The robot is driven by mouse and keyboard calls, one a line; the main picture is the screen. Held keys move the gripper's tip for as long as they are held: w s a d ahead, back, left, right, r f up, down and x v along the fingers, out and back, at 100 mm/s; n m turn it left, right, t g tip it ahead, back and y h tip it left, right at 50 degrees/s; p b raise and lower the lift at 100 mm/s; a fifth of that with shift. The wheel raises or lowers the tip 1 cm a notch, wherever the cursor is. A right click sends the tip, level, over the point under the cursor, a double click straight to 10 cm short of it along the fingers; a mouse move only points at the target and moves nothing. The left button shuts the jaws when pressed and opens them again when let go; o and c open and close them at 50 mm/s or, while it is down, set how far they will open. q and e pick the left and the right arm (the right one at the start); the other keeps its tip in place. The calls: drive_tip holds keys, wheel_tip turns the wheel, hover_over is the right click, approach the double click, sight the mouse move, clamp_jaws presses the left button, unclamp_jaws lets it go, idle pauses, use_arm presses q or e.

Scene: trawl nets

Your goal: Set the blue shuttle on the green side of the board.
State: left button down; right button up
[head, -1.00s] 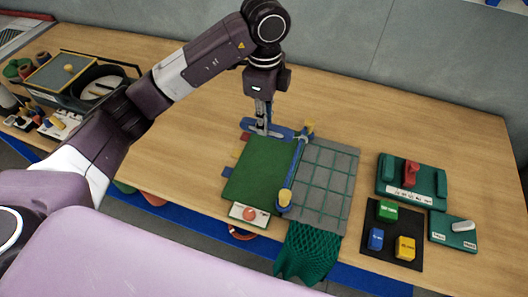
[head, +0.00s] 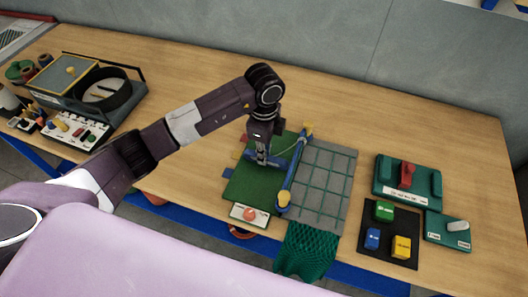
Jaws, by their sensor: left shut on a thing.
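My left gripper (head: 262,163) points down over the green side (head: 247,187) of the board and is shut on the blue shuttle (head: 282,160). The shuttle lies crosswise between the fingers, partly hidden by them. Whether it touches the green surface, I cannot tell. A blue bar (head: 293,172) with yellow ends runs between the green side and the grey side (head: 322,187) with its green grid lines. My right gripper is not in view.
A green net (head: 302,250) hangs off the table's front edge. Right of the board are a black mat (head: 403,222) with coloured blocks and a green fixture with a red lever (head: 407,175). A tray with a black ring (head: 105,92) stands at left. The table behind the board is clear.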

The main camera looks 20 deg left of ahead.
use_arm(q)
drive_tip(key=shift+f, duration=0.15)
drive_tip(key=c, duration=1.9)
unclamp_jaws()
wheel_tip(320, 180, up, 12)
drive_tip(key=b, duration=0.2)
drive_tip(key=shift+r+b, duration=0.2)
drive_tip(key=shift+b, duration=0.2)
